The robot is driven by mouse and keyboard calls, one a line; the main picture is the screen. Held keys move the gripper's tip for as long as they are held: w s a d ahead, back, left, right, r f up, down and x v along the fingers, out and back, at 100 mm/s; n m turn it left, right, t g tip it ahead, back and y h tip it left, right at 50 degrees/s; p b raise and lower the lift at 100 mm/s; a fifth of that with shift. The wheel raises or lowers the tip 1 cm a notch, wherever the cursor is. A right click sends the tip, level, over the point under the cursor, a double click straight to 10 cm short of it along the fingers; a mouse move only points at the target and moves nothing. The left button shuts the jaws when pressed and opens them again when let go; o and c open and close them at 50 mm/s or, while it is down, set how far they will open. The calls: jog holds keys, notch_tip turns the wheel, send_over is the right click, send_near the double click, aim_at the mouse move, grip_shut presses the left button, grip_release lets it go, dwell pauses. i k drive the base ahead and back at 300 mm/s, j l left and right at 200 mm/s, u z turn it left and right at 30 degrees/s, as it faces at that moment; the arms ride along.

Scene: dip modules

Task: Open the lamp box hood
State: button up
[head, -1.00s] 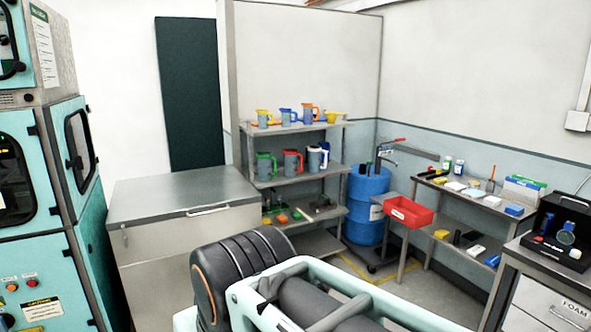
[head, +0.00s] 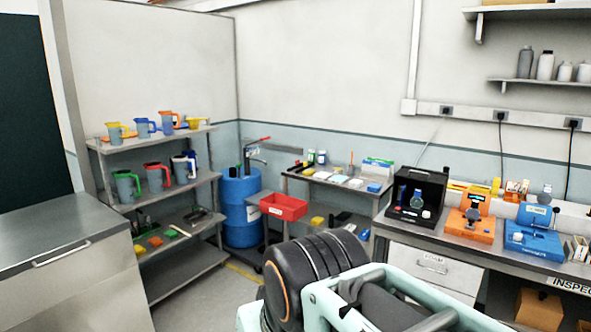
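I cannot tell for sure which thing is the lamp box. A black box (head: 402,214) with a raised black back or lid (head: 422,183) stands on the left end of the right-hand bench, with small items in its front. A metal cabinet (head: 75,285) with a flat grey top and a bar handle (head: 62,253) stands at the left; its top looks shut. My arm fills the bottom middle of the head view; my gripper is not in view.
A shelf rack with jugs (head: 100,147), a blue drum (head: 241,188) and a red bin (head: 284,206) stand along the back. The right bench carries orange (head: 470,226) and blue (head: 533,242) devices. Some floor (head: 197,298) is free left of my arm.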

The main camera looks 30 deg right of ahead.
aim_at(436, 179)
jog(key=l+z, duration=0.1)
jog(key=z, duration=1.55)
jog(key=i+j, duration=0.1)
jog(key=i, duration=0.45)
jog(key=i+j+z, duration=0.15)
jog(key=i, duration=0.4)
jog(key=i+j, duration=0.15)
jog(key=i, duration=0.4)
jog(key=i+j+z, duration=0.1)
jog(key=i, duration=0.45)
jog(key=j, duration=0.1)
